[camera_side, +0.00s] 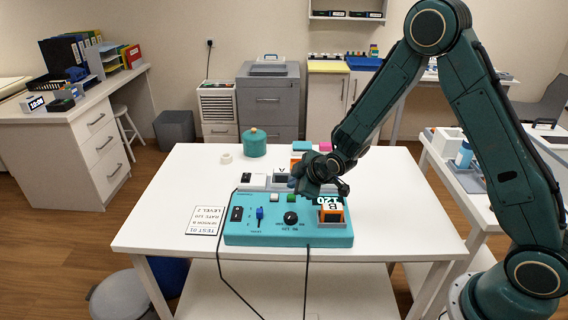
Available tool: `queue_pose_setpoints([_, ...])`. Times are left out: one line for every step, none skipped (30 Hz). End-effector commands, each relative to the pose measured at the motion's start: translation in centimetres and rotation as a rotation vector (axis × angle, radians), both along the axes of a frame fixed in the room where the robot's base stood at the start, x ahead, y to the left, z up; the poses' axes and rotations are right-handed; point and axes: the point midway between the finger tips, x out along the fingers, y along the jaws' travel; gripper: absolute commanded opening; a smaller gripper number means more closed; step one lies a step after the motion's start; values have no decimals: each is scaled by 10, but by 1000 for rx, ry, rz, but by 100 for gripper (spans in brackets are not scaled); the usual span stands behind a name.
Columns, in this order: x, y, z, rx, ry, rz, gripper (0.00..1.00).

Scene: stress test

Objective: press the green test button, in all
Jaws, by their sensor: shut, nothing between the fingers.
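The teal control box (288,238) sits on the white table. A small green button (291,198) shows on its upper face, to the right of a pale button (275,198). My gripper (296,184) is shut and empty at the box's far edge, just above and behind the green button in the picture. Whether it touches anything there I cannot tell. The box also has a blue lever (260,213), a black knob (291,217), a dark switch (237,214) and an orange block marked B 120 (331,214) at its right.
A card with printed text (205,220) lies left of the box. A teal pot (254,145) and a tape roll (226,158) stand at the back. Grey modules (256,181) sit behind the box. Two black cables hang over the front edge. The table's left side is mostly clear.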

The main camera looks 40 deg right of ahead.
Motion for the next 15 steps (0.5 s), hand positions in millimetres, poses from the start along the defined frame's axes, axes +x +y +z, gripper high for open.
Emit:
queue_pose_setpoints([0, 0, -4, 0, 1, 0, 0])
queue_pose_setpoints([0, 0, -6, 0, 1, 0, 0])
queue_pose_setpoints([0, 0, -8, 0, 1, 0, 0])
queue_pose_setpoints([0, 0, -9, 0, 1, -1, 0])
queue_pose_setpoints([0, 0, -10, 0, 0, 0, 0])
queue_pose_setpoints([0, 0, -11, 0, 0, 0, 0])
queue_pose_setpoints([0, 0, -12, 0, 0, 0, 0])
queue_pose_setpoints([0, 0, -12, 0, 0, 0, 0])
queue_pose_setpoints([0, 0, -13, -1, -1, -1, 0])
queue_pose_setpoints([0, 0, -13, 0, -1, 0, 0])
queue_pose_setpoints([0, 0, -13, 0, -1, 0, 0])
queue_pose_setpoints([0, 0, -13, 0, -1, 0, 0])
queue_pose_setpoints([0, 0, -13, 0, -1, 0, 0])
queue_pose_setpoints([0, 0, -13, 0, -1, 0, 0])
queue_pose_setpoints([0, 0, -13, 0, -1, 0, 0])
